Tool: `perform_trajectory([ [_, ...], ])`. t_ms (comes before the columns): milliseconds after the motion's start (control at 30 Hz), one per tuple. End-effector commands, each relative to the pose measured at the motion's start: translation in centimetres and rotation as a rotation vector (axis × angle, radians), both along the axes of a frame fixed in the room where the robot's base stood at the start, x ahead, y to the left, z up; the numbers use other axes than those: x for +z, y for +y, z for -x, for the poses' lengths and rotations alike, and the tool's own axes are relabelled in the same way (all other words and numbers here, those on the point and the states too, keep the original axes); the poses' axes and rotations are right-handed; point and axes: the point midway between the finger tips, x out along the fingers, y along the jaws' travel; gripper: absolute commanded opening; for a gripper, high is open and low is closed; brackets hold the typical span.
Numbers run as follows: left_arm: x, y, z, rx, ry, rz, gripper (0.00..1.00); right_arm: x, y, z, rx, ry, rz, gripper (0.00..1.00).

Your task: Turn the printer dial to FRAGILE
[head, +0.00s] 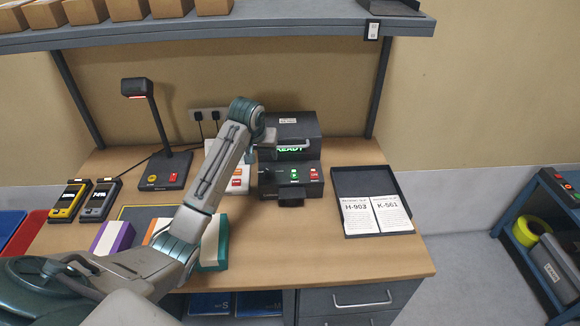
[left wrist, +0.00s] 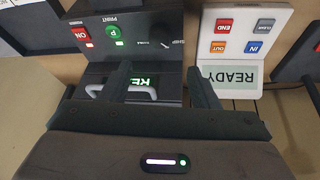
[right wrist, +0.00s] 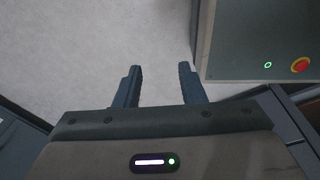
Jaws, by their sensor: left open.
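The dark label printer (head: 290,128) stands at the back of the desk, with a green lit READY screen. In the left wrist view its panel (left wrist: 130,35) shows upside down, with a red ON button, a green PRINT button and small lettering. The dial (left wrist: 150,36) is dark with a light pointer mark; its exact setting cannot be read. My left gripper (head: 268,142) is in front of the printer, and its open, empty fingers (left wrist: 160,72) show below the dial, apart from it. My right gripper (right wrist: 159,70) is open and empty above the floor.
A white button pad (head: 238,180) stands left of the printer. A scanner stand (head: 165,172) and two handhelds (head: 98,200) are further left. A black tray (head: 369,183) with cards H-903 and K-561 lies right. A shelf (head: 300,30) with boxes hangs above.

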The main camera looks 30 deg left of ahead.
Motion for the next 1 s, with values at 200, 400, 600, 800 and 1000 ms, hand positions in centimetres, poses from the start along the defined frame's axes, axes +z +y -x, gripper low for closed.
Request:
perform_trajectory([
  [200,-2.3,0.2,-0.9,0.003,0.005,0.004,0.55,1.5,-1.0,-1.7,0.005,-0.024,0.011,0.36],
  [400,-5.9,0.5,-2.5,0.002,0.004,0.003,0.55,2.9,-1.3,-1.7,0.005,-0.022,0.014,0.36],
  [600,-8.6,0.7,-3.6,0.002,0.003,0.002,0.55,3.6,-1.2,-0.8,0.005,-0.012,0.012,0.36],
  [800,-9.7,0.8,-4.0,0.001,0.000,0.001,0.55,3.8,-0.4,-0.6,0.001,-0.009,0.004,0.36],
  [1000,-9.8,0.9,-4.0,0.001,0.000,0.001,0.55,3.7,0.0,-0.7,0.001,-0.009,0.000,0.36],
])
